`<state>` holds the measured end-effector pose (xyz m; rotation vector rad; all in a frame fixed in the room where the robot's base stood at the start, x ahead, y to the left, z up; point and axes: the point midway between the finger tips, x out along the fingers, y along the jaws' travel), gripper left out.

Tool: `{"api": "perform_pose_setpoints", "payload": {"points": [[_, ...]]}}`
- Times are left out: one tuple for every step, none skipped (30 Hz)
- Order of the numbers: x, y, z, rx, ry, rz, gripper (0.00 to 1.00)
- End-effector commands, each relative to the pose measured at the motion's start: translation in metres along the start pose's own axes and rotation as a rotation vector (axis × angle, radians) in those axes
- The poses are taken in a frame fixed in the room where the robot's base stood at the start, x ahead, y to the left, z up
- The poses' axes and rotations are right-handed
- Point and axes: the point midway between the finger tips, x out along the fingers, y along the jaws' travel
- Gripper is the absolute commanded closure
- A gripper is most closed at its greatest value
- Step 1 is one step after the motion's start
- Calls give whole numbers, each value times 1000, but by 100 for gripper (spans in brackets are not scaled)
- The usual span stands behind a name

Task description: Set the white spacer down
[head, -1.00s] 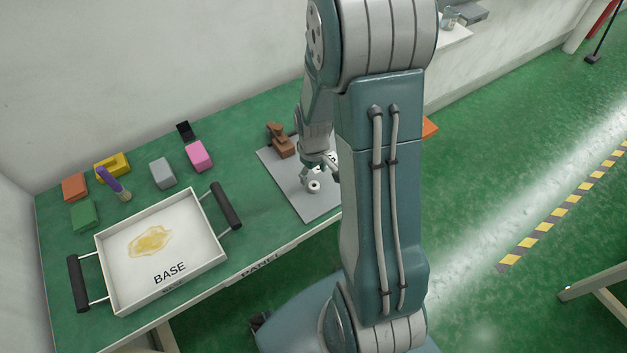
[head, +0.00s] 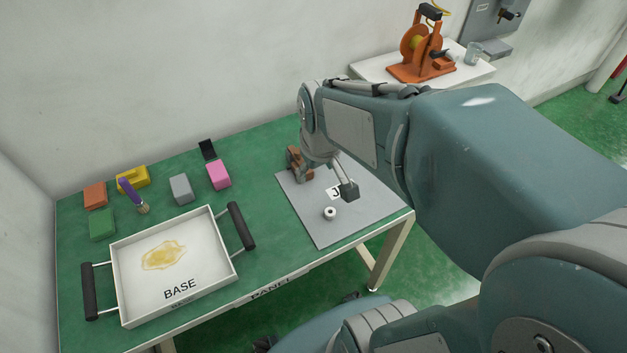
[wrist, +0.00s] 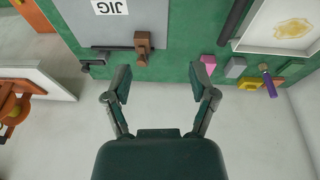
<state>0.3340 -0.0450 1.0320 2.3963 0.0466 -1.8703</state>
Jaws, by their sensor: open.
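The white spacer (head: 329,213), a small ring with a dark hole, rests on the grey jig plate (head: 318,232) near its front left part. My gripper (head: 348,191) is above the plate, up and right of the spacer in the head view, and apart from it. In the wrist view the gripper (wrist: 162,82) has its two fingers spread wide with nothing between them. The spacer is not visible in the wrist view. The plate (wrist: 160,22) shows there at the top with its JIG label.
A brown clamp (head: 294,160) stands at the plate's back left. The white BASE tray (head: 211,281) with black handles is to the left. Coloured blocks, including a pink one (head: 218,175), and a purple-handled brush (head: 130,191) lie behind it. An orange reel (head: 421,52) stands on a side table.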

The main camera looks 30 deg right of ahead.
Motion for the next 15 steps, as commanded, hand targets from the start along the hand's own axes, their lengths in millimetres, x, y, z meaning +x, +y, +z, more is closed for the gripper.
{"api": "perform_pose_setpoints", "payload": {"points": [[-16,-8,5,6,36,3,26],[-24,-11,8,13,54,3,26],[-34,-17,13,23,78,3,26],[-41,-20,17,30,95,2,26],[-48,-24,21,38,113,1,26],[-57,-29,27,48,137,-1,26],[-63,-32,31,55,153,-3,26],[-68,-35,35,62,169,-6,26],[-75,-39,41,70,188,-10,26],[-79,-41,45,78,201,-12,26],[-82,-43,48,82,212,-15,26],[-86,-45,52,89,224,-18,26],[-88,-46,54,93,232,-20,26],[-90,-47,56,96,237,-22,26],[-92,-48,58,99,243,-24,26]]}}
